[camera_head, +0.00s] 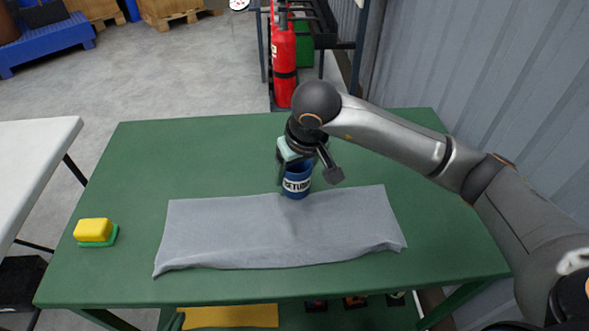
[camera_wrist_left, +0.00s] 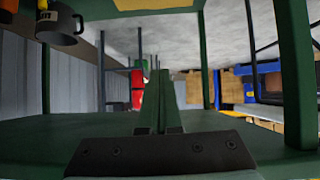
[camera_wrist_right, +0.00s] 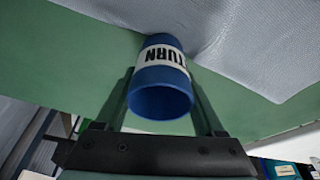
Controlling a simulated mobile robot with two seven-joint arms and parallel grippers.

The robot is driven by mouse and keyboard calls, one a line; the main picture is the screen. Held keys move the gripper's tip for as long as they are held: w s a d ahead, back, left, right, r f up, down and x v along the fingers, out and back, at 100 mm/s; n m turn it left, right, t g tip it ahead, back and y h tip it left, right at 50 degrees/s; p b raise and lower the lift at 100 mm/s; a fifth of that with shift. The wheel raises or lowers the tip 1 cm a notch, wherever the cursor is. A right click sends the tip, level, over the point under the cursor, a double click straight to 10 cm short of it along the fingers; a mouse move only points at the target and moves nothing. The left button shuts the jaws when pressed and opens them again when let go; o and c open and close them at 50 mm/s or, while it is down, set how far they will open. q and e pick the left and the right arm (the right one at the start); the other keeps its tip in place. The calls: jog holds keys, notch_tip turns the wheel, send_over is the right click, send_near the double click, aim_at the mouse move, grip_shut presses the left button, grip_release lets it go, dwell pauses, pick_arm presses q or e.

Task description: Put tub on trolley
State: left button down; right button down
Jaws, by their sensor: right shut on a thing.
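The blue tub (camera_head: 297,181) with a white lettered label is at the far edge of the grey cloth on the green table. My right gripper (camera_head: 311,160), on the arm from the right in the head view, is shut on it. The right wrist view shows the tub (camera_wrist_right: 160,80) between the two fingers, mouth toward the camera. I cannot tell whether its base touches the table. My left gripper (camera_wrist_left: 159,130) shows in the left wrist view with its fingers together and nothing between them. I cannot clearly identify the trolley.
A grey cloth (camera_head: 270,232) covers the green table's (camera_head: 150,160) middle. A yellow and green sponge (camera_head: 94,231) lies at left. A white table (camera_head: 30,150) stands beyond the left edge. A red extinguisher (camera_head: 283,60) and dark rack (camera_head: 345,45) stand behind; a corrugated wall (camera_head: 480,80) is at right.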

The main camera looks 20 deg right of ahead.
pick_arm(q)
jog(key=shift+w, duration=0.1)
pick_arm(e)
jog(key=shift+s+f, duration=0.2)
jog(key=shift+f, duration=0.25)
jog(key=shift+c, duration=1.1)
grip_release()
jog(key=shift+a, duration=0.1)
jog(key=shift+o, duration=1.1)
jog(key=shift+w, duration=0.1)
pick_arm(q)
jog(key=shift+r, duration=0.25)
pick_arm(e)
jog(key=shift+r, duration=0.15)
jog(key=shift+r, duration=0.15)
jog(key=shift+r+p, duration=0.35)
jog(key=shift+p, duration=0.2)
jog(key=p+v, duration=0.1)
jog(key=v, duration=1)
jog(key=shift+w+r, duration=0.15)
jog(key=shift+r, duration=0.05)
pick_arm(q)
jog(key=shift+s+d+f+g, duration=0.15)
jog(key=shift+s+f+g, duration=0.3)
jog(key=shift+s, duration=0.2)
jog(key=shift+s+d+f+g, duration=0.15)
jog(key=shift+s+f+g, duration=0.3)
jog(key=shift+s, duration=0.15)
pick_arm(e)
jog(key=shift+r, duration=0.2)
